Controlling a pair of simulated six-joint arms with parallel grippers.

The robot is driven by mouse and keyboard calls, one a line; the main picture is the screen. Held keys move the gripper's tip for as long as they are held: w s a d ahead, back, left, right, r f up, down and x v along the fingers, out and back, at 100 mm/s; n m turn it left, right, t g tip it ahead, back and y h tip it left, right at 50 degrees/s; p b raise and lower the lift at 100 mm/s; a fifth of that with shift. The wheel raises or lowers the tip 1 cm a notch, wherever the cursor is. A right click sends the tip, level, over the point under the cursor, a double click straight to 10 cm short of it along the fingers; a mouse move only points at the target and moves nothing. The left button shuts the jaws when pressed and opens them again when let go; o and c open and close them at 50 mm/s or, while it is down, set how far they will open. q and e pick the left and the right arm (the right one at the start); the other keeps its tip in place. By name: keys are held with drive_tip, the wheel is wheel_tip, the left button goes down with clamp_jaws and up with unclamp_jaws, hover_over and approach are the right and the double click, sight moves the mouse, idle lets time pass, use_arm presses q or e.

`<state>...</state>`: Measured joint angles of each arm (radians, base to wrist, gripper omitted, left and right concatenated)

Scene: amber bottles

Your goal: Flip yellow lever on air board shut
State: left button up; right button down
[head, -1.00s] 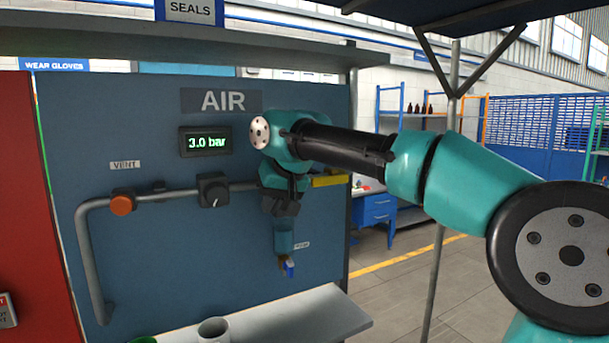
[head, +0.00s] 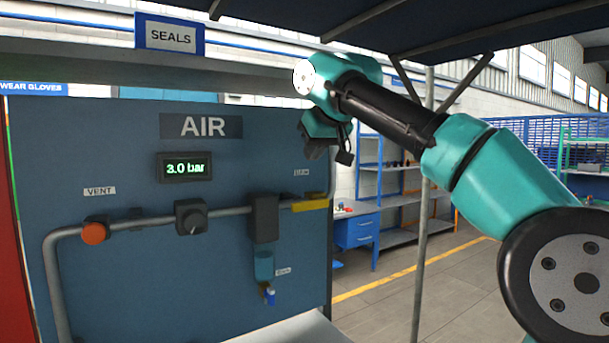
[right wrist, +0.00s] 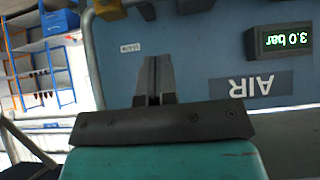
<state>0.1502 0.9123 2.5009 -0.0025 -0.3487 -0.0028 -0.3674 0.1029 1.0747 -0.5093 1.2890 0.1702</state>
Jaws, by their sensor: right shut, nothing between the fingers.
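The yellow lever (head: 311,205) is on the right part of the air board (head: 120,262) in the head view. It lies nearly level, along the line of the grey pipe. My right gripper (head: 314,151) is above the lever near the board's right edge, apart from it. In the right wrist view the right gripper (right wrist: 158,70) shows its two fingers together with nothing between them. My left gripper is not in view.
The grey pipe (head: 145,225) carries an orange vent knob (head: 94,233), a black dial (head: 190,217) and a dark unit (head: 264,218) with a blue bowl. A display (head: 185,167) reads 3.0 bar. A shelf overhangs the board, and a post (head: 424,240) stands to the right.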

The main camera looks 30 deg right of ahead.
sight(309, 204)
drive_tip(key=s+f+x, duration=0.2)
drive_tip(key=x, duration=1)
drive_tip(key=shift+f, duration=0.15)
drive_tip(key=shift+w, duration=0.15)
